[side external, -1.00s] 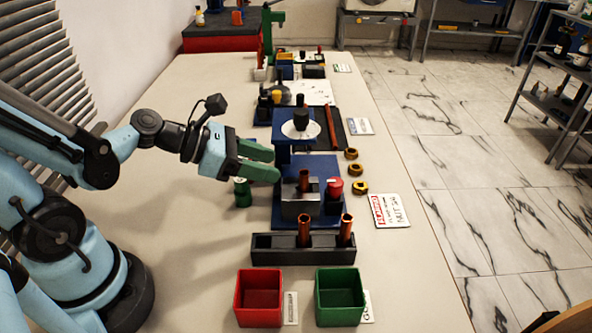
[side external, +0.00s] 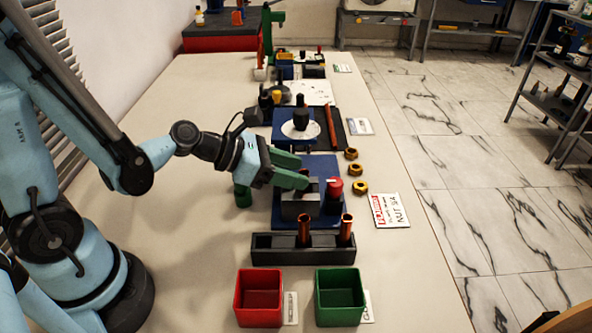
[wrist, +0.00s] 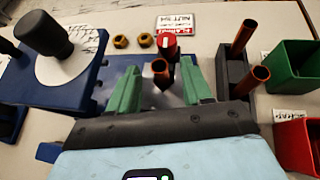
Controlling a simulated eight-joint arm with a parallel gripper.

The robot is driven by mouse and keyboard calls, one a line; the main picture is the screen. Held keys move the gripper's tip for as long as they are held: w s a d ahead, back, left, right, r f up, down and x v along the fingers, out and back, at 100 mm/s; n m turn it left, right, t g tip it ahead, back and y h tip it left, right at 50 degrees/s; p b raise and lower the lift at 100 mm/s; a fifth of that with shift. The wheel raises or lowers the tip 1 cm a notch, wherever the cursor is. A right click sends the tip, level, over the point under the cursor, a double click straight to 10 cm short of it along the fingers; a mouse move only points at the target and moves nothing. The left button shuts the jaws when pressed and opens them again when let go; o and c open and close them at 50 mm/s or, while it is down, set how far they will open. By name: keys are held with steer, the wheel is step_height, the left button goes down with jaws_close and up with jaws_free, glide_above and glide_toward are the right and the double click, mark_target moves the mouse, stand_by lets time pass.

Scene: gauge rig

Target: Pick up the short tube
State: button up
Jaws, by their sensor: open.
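Three copper tubes show in the wrist view. One tube (wrist: 159,72) stands upright at the grey block, between my open fingers. The other two, a nearer tube (wrist: 258,77) and a farther tube (wrist: 241,40), stand in the black rack. In the side view they are the left rack tube (side external: 304,229) and the right rack tube (side external: 346,228). I cannot tell by length which one is the short tube. My gripper (side external: 301,171) is open around the tube at the grey block (side external: 299,207), with green fingers to either side. In the side view the fingers hide most of that tube.
The black rack (side external: 272,249) lies in front of the blue base. A red bin (side external: 259,318) and a green bin (side external: 340,317) stand nearest the camera. A red-topped cylinder (side external: 334,187) is close right of the fingers. Brass nuts (side external: 360,187) lie farther right.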

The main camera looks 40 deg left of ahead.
mark_target(302, 173)
steer(key=shift+x, duration=1.5)
jaws_close()
